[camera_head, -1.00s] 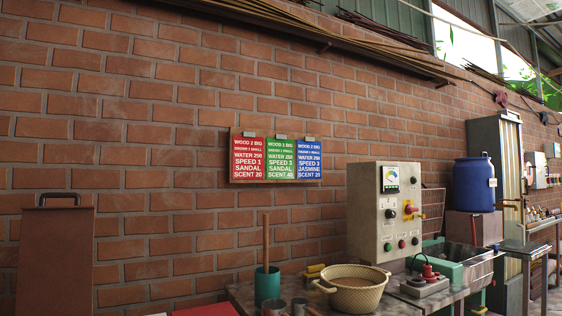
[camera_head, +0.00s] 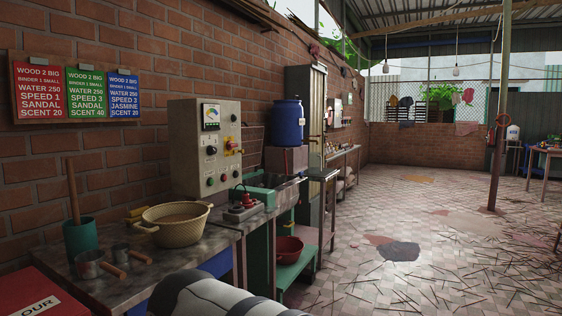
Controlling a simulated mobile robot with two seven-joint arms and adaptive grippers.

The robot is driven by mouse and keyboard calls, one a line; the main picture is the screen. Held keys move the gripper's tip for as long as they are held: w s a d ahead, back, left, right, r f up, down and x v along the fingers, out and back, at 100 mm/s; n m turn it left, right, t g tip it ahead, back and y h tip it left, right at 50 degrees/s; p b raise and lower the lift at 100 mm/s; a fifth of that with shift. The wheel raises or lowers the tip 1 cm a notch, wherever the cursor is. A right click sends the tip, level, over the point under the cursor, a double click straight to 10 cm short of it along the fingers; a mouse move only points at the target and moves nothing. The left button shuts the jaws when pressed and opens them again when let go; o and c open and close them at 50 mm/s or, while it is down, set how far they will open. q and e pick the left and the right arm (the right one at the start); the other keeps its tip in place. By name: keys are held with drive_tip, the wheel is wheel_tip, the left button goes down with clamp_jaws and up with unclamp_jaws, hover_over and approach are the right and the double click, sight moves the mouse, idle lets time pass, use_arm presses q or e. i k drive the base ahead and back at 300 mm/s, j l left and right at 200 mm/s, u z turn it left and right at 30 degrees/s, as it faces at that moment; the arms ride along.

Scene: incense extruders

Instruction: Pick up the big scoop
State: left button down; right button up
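Two metal scoops with wooden handles lie on the worktop (camera_head: 188,256) in the head view, in front of the green cup. The left scoop (camera_head: 90,263) looks larger and is nearer to me; the other scoop (camera_head: 120,252) lies just to its right. Their handles point to the lower right. A white and dark grey part of my arm shows at the bottom, right of the scoops, and covers some of the worktop's front edge. Neither of my grippers is in view.
A woven basket (camera_head: 178,232) with brown powder stands right of the green cup (camera_head: 80,238), which holds a wooden stick. A control box (camera_head: 206,150) stands behind. A red box (camera_head: 38,296) is at the lower left. Open tiled floor (camera_head: 440,230) lies to the right.

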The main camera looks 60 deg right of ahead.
sight(90, 265)
drive_tip(key=z, duration=1.9)
drive_tip(key=u, duration=2.6)
drive_tip(key=z, duration=1.35)
drive_tip(key=i+l+u, duration=0.45)
drive_tip(key=l+u, duration=0.15)
drive_tip(key=i+l+u, duration=0.25)
drive_tip(key=l, duration=0.25)
drive_tip(key=k, duration=0.05)
